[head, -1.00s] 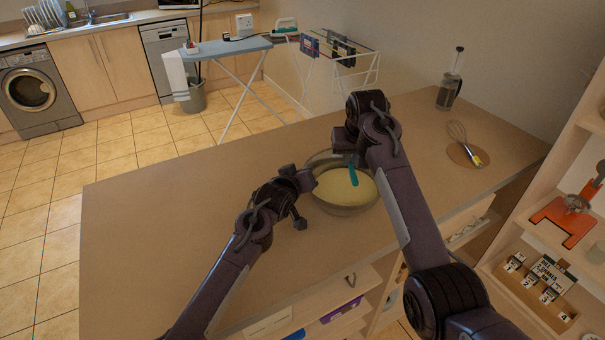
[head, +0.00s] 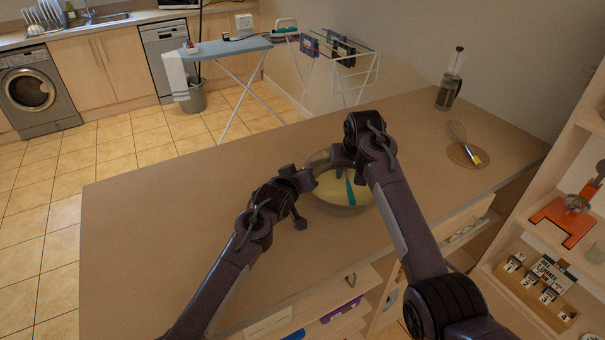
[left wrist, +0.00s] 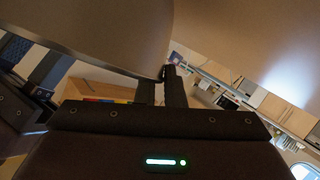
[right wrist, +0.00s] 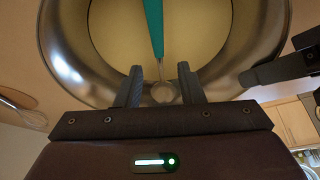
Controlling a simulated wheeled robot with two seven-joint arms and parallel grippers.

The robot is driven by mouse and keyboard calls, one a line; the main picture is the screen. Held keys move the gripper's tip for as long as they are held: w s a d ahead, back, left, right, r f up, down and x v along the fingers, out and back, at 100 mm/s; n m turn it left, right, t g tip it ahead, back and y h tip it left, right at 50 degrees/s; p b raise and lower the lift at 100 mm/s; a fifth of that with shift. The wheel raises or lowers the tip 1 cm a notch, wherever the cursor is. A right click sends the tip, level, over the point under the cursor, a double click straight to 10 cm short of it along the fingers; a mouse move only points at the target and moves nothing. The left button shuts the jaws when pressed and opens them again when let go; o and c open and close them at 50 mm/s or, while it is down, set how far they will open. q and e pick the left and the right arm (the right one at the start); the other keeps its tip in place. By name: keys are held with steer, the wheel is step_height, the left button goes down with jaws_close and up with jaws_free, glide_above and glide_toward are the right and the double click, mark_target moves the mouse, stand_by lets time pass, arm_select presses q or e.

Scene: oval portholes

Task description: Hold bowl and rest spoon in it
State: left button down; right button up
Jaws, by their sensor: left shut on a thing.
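A metal bowl (head: 352,208) with pale batter stands on the counter, its rim partly hidden by my right arm. My left gripper (head: 307,180) is shut on the bowl's left rim; in the left wrist view the fingers (left wrist: 163,88) close on the bowl's edge (left wrist: 100,62). A spoon with a teal handle (head: 350,192) lies in the bowl. In the right wrist view its teal handle (right wrist: 154,25) runs over the batter, and its round metal end sits between the finger lines. My right gripper (right wrist: 162,82) is over the rim with its fingers apart; I cannot tell whether they touch the spoon.
A whisk (head: 462,138) lies on a round mat at the right of the counter (head: 150,240). A French press (head: 449,80) stands at the back right. Open shelves are on the right. The left part of the counter is clear.

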arm_select(q)
steer(key=c, duration=1.5)
jaws_free()
steer(key=shift+o, duration=0.2)
arm_select(e)
steer(key=v, duration=0.7)
steer(key=shift+r, duration=0.25)
arm_select(q)
steer(key=shift+s, duration=0.1)
